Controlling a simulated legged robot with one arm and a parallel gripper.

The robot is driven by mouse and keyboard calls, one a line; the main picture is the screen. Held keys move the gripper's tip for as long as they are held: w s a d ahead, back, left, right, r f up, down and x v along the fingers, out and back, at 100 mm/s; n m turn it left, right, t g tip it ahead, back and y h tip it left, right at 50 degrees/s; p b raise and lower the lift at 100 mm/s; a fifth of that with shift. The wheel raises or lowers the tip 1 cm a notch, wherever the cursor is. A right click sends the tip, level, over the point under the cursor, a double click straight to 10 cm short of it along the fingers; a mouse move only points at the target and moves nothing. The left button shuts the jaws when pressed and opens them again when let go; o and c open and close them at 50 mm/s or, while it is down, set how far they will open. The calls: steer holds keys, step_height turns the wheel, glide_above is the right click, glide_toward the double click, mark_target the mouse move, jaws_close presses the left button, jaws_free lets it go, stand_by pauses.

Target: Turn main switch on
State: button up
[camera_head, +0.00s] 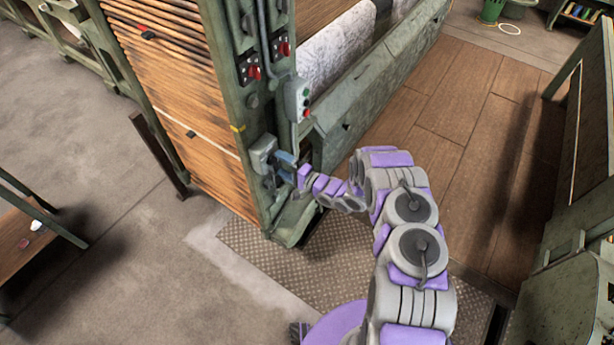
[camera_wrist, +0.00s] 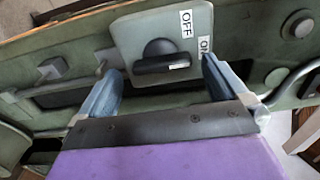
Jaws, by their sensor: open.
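The main switch is a grey-green plate (camera_wrist: 135,38) with a black rotary knob (camera_wrist: 160,49) in the wrist view. The knob's bar lies roughly level in the picture, with a small white mark near its right end. An OFF label (camera_wrist: 186,24) is above and right of the knob. An ON label (camera_wrist: 204,46) is further right, partly hidden by my right finger. My gripper (camera_wrist: 162,72) is open, one finger on each side of the knob. I cannot tell whether either finger touches it. In the head view, my gripper (camera_head: 285,164) is beside the grey switch box (camera_head: 262,152) on the green post.
Above the switch on the post (camera_head: 238,90) are red-handled switches (camera_head: 254,72) and a button box (camera_head: 298,99) with coloured buttons. A wooden slatted panel (camera_head: 180,85) is to the left. A conduit (camera_wrist: 294,88) runs right of the switch.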

steer(key=v, duration=1.6)
steer(key=shift+p, duration=0.35)
steer(key=shift+w+f, duration=0.1)
steer(key=shift+w, duration=0.05)
